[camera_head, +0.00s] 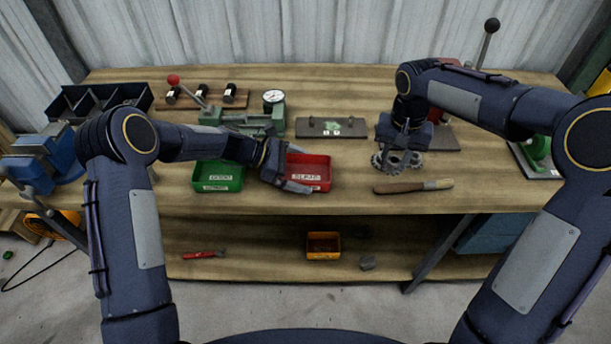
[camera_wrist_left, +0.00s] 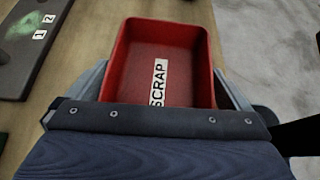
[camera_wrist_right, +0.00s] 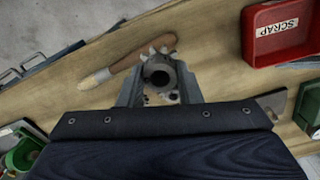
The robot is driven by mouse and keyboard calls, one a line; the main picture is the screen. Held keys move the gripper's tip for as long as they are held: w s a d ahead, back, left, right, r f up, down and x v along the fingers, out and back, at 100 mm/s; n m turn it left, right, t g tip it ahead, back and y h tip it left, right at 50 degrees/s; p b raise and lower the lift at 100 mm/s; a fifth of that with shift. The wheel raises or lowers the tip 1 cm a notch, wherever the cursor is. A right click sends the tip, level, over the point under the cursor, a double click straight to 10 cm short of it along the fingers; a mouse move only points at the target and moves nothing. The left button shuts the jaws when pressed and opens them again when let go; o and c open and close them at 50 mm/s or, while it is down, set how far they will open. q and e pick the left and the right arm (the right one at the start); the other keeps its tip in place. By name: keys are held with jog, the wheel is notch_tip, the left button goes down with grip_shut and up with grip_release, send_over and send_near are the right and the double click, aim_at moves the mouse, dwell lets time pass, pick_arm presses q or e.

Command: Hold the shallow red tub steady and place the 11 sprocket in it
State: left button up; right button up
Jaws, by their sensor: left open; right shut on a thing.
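The shallow red tub (camera_head: 318,172), labelled SCRAP, sits on the bench and is empty. In the left wrist view the tub (camera_wrist_left: 208,60) lies ahead of my left gripper, between its spread fingers. My left gripper (camera_head: 290,170) is open at the tub's left end; I cannot tell whether a finger touches it. My right gripper (camera_head: 402,148) is shut on a grey toothed sprocket (camera_head: 384,165), right of the tub. In the right wrist view the sprocket's round hub (camera_wrist_right: 158,74) shows between the fingers, which hide part of its teeth. The number 11 is not readable.
A green tub (camera_head: 218,186) stands left of the red one. A brush (camera_head: 412,187) lies in front of the sprocket. A dark plate (camera_head: 331,127) marked 1 and 2 lies behind the red tub. The bench between the tub and sprocket is clear.

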pick_arm(q)
jog(key=shift+d, duration=0.15)
jog(key=c, duration=0.5)
pick_arm(e)
jog(key=n, duration=0.3)
send_over(307, 177)
notch_tip(307, 177, down, 10)
jog(key=shift+r, duration=0.1)
